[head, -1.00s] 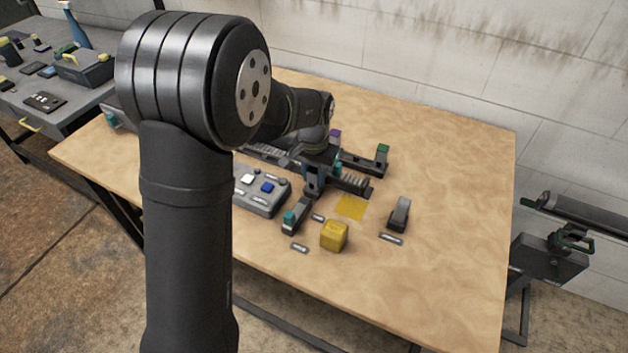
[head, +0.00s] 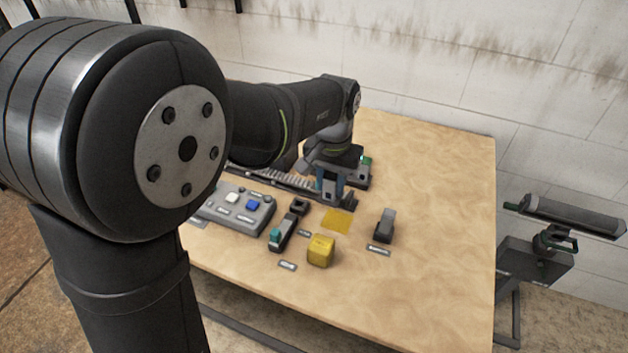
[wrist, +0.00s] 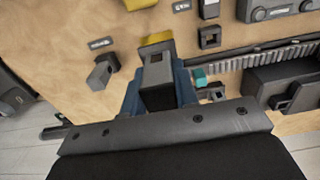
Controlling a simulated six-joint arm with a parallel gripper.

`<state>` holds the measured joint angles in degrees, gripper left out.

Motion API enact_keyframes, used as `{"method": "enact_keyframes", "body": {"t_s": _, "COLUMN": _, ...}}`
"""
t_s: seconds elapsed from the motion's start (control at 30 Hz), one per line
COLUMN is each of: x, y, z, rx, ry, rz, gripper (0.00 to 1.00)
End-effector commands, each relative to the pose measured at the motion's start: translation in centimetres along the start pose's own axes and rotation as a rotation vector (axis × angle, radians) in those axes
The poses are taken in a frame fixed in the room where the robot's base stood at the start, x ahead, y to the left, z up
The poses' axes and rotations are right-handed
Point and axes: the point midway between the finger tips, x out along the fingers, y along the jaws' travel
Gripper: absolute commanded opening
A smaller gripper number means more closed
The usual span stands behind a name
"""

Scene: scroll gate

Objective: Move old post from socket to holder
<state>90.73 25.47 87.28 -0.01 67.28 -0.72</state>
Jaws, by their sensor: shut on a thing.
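My gripper (head: 331,186) is above the gate assembly, at the far right end of the toothed rack. Whether the post's lower end touches anything is hard to tell. A dark block with a square opening (head: 299,206) stands left of the gripper; it looks empty in the wrist view (wrist: 210,37). Another dark holder (head: 385,226) stands to the right.
A yellow cube (head: 321,250) and a yellow patch (head: 337,220) lie in front of the gripper. A grey button panel (head: 236,208) is to the left, beside the toothed rack (head: 285,182). A green-topped piece (head: 366,162) is behind. The table's right side is clear.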

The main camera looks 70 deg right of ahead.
Motion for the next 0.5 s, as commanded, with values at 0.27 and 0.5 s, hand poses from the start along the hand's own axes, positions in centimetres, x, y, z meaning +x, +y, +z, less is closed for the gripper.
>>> {"method": "enact_keyframes", "body": {"t_s": 0.27, "x": -0.7, "y": 0.9, "z": -2.2, "rx": -0.001, "ry": -0.001, "rz": 0.000, "gripper": 0.00}}
{"method": "enact_keyframes", "body": {"t_s": 0.5, "x": 0.2, "y": -0.6, "z": -9.4, "rx": -0.002, "ry": -0.001, "rz": 0.000, "gripper": 0.00}}
